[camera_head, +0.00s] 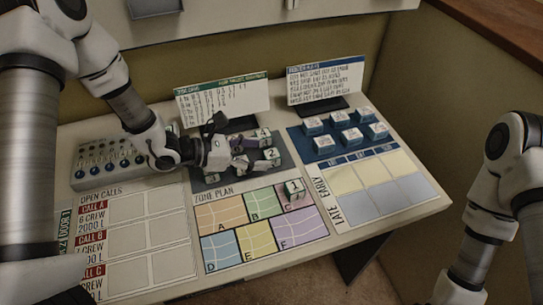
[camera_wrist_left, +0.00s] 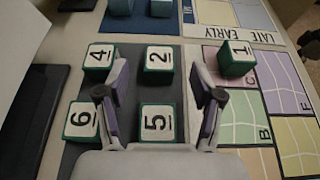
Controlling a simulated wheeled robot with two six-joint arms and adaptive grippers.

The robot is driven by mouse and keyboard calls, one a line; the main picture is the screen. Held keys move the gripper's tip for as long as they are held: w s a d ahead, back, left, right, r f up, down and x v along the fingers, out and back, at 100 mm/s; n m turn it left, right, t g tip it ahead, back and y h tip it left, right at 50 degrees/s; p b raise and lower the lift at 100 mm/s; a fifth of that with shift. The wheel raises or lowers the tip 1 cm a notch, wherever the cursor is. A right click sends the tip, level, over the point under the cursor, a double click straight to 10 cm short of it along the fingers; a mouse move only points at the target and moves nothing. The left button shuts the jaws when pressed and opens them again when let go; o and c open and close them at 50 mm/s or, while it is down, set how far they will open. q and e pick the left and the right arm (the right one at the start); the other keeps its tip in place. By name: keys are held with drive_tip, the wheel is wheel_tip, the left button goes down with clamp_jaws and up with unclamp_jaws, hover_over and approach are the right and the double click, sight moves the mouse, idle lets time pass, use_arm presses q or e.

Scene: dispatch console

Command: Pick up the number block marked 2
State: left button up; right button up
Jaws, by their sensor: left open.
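The number block marked 2 (camera_head: 271,155) is a green block with a white top on the dark grey tray (camera_head: 286,158). In the left wrist view the 2 block (camera_wrist_left: 158,60) sits just beyond my left fingertips, roughly centred between them. My left gripper (camera_head: 250,153) is open above the tray, its fingers apart; in the left wrist view the gripper (camera_wrist_left: 161,95) has the block marked 5 (camera_wrist_left: 156,122) showing between its fingers. Nothing is held. My right arm shows at the right edge, but its gripper is out of view.
Block 4 (camera_wrist_left: 99,62) is left of block 2, and block 6 (camera_wrist_left: 81,120) is left of block 5. Block 1 (camera_head: 294,188) sits on zone C of the zone plan (camera_head: 262,230). Two signs stand behind; several blue-based blocks (camera_head: 346,134) are at right.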

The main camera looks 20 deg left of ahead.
sight(273, 153)
use_arm(q)
drive_tip(key=x, duration=0.3)
drive_tip(key=shift+r, duration=0.1)
drive_tip(key=shift+a, duration=0.1)
drive_tip(key=c, duration=1.1)
drive_tip(key=shift+r, duration=0.1)
